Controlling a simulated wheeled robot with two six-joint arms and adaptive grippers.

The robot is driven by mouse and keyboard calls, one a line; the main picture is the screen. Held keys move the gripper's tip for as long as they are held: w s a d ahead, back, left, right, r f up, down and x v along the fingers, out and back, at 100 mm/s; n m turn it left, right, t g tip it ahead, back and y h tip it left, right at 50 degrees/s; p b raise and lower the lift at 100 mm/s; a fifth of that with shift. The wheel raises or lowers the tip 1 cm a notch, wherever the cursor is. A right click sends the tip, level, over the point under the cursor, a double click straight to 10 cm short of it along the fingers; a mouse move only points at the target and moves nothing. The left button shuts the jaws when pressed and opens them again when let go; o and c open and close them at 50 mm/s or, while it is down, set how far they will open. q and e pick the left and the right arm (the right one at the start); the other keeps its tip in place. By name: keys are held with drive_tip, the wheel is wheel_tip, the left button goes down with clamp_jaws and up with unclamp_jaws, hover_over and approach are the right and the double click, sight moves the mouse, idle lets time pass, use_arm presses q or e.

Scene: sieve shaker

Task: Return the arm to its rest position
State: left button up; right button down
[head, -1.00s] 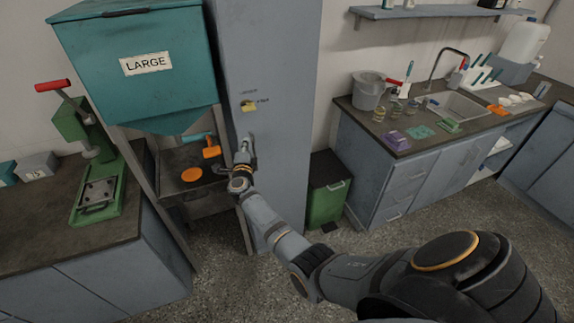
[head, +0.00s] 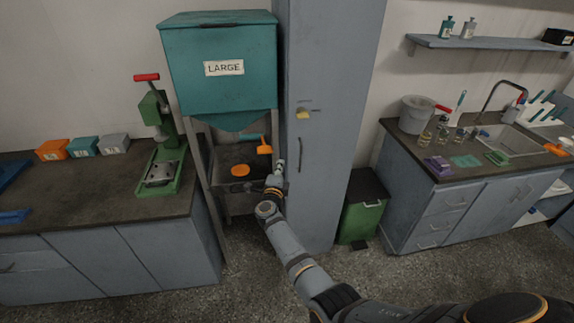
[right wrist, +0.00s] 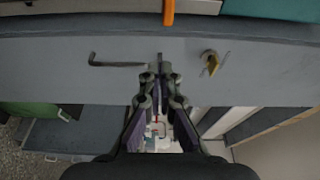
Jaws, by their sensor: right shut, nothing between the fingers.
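My right arm reaches up from the lower right in the head view. Its gripper (head: 279,165) is in front of the left edge of the tall grey cabinet (head: 335,120). In the right wrist view the gripper's fingers (right wrist: 160,78) are together with nothing held. The cabinet's bar handle (right wrist: 116,64) and a yellow fitting (right wrist: 210,62) show beyond the fingertips. The same yellow fitting (head: 303,115) shows on the cabinet in the head view, above and right of the gripper. The cabinet door looks closed. My left gripper is not in view.
A teal hopper marked LARGE (head: 220,95) stands left of the cabinet, with an orange handle (head: 264,150) below it. A green press (head: 160,165) stands on the left counter. A green bin (head: 361,220) and a sink counter (head: 430,225) are at right. Floor in front is open.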

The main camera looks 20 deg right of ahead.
drive_tip(key=s+a+f+n+g+y, duration=0.1)
drive_tip(key=s+f+n+g+y, duration=0.15)
drive_tip(key=s+f+n, duration=0.6)
drive_tip(key=s+a+f+n+g+y, duration=0.1)
drive_tip(key=s+f+n+y, duration=0.2)
drive_tip(key=s+f, duration=1.05)
drive_tip(key=s+a+f+n+g+y, duration=0.1)
drive_tip(key=s+f+n+g+y, duration=0.3)
drive_tip(key=f, duration=1.2)
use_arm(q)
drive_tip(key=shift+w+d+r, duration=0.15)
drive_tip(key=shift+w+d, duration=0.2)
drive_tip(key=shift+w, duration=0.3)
use_arm(e)
drive_tip(key=s+d+f+n+g, duration=0.1)
drive_tip(key=s+f+n+g, duration=0.1)
drive_tip(key=s, duration=1)
drive_tip(key=s+d+f+n+g, duration=0.2)
drive_tip(key=s+f+n, duration=0.2)
drive_tip(key=s, duration=0.8)
drive_tip(key=s+d+f+n+g+h, duration=0.1)
drive_tip(key=s+d+f+n+g, duration=0.1)
drive_tip(key=s+f, duration=0.5)
drive_tip(key=s+n, duration=0.1)
drive_tip(key=s, duration=0.5)
drive_tip(key=shift+d+g, duration=0.15)
drive_tip(key=shift+g, duration=0.2)
drive_tip(key=shift+w, duration=0.1)
